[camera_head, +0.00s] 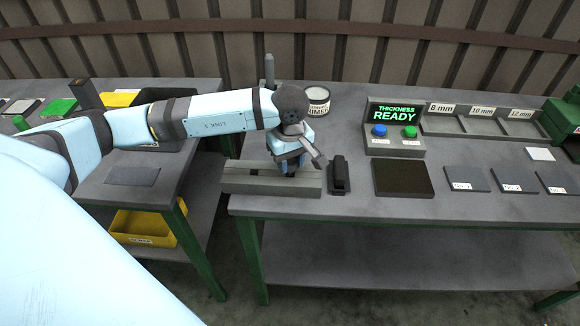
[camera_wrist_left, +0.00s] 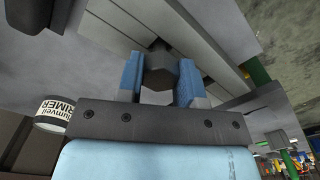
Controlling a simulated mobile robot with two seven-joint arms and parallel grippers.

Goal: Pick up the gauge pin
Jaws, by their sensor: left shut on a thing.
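My left gripper (camera_head: 291,166) is over the grey slotted block (camera_head: 265,189) at the table's front left edge. In the left wrist view its two blue fingers (camera_wrist_left: 161,78) are shut on a dark grey, many-sided piece, which looks like the gauge pin (camera_wrist_left: 160,70). The grey block (camera_wrist_left: 150,25) runs just beyond it in that view. In the head view the pin is mostly hidden by the gripper, and I cannot tell whether it still touches the block. My right gripper is not in view.
A black device (camera_head: 339,176) stands close right of the block, with a dark pad (camera_head: 402,178) beyond it. A primer can (camera_head: 317,99) and a grey post (camera_head: 269,70) stand behind my arm. The thickness station (camera_head: 394,130) reads READY. Labelled plates (camera_head: 466,180) lie at right.

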